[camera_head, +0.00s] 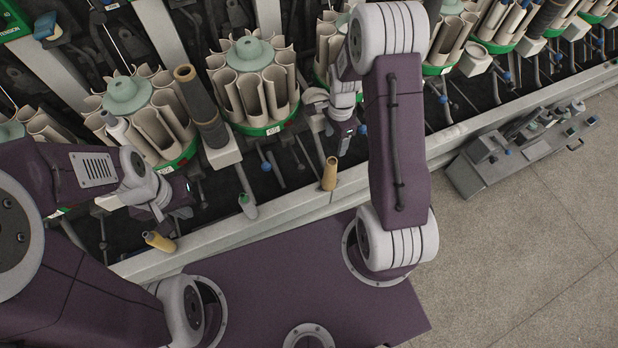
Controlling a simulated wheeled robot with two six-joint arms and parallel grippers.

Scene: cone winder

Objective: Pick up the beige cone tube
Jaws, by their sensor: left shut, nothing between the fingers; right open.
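A tan-beige cone tube (329,174) stands nearly upright on the pale rail (290,207) in the middle. A yellower tan tube (158,241) sits tilted at the left part of the rail. My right gripper (331,137) is open and empty, just above the tan-beige tube and apart from it. My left gripper (172,213) is shut and empty, a little above the yellower tube. Its fingertips are small and partly hidden by dark machine parts.
A grey-green tube (247,206) stands between the two tan ones. Round green-based magazines (252,85) with several pale tubes line the machine behind. A dark brown cone (200,105) stands by the left magazines. A grey tool cart (520,150) is on the floor at right.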

